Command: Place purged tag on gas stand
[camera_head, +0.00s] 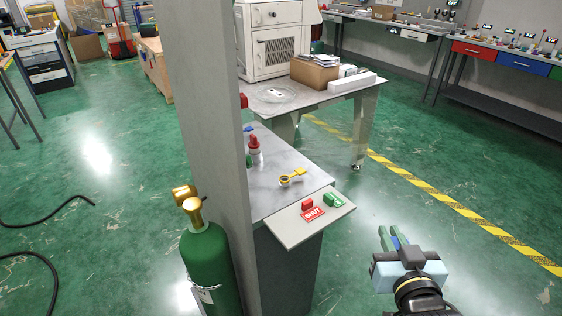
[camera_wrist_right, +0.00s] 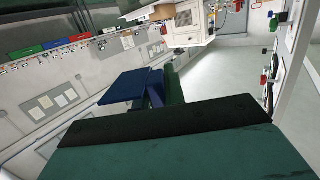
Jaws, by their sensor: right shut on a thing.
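My right gripper (camera_head: 394,240) is at the lower right in the head view, over open floor, right of the gas stand's shelf and apart from it. Its green fingers are shut on a blue tag (camera_head: 396,238). In the wrist view the tag (camera_wrist_right: 130,88) shows as a flat dark blue plate beside a green finger (camera_wrist_right: 174,86); no lettering is visible. The grey gas stand (camera_head: 290,183) has a pale front shelf (camera_head: 300,232) with a red SHUT tag (camera_head: 312,214) and a green tag (camera_head: 333,200) on it. My left gripper is out of view.
A green gas cylinder (camera_head: 208,262) with a brass valve stands left of a tall grey panel (camera_head: 205,100). A red-topped bottle (camera_head: 254,150) and a yellow-handled fitting (camera_head: 291,177) are on the stand. A table (camera_head: 345,98) with a box stands behind. Floor to the right is clear.

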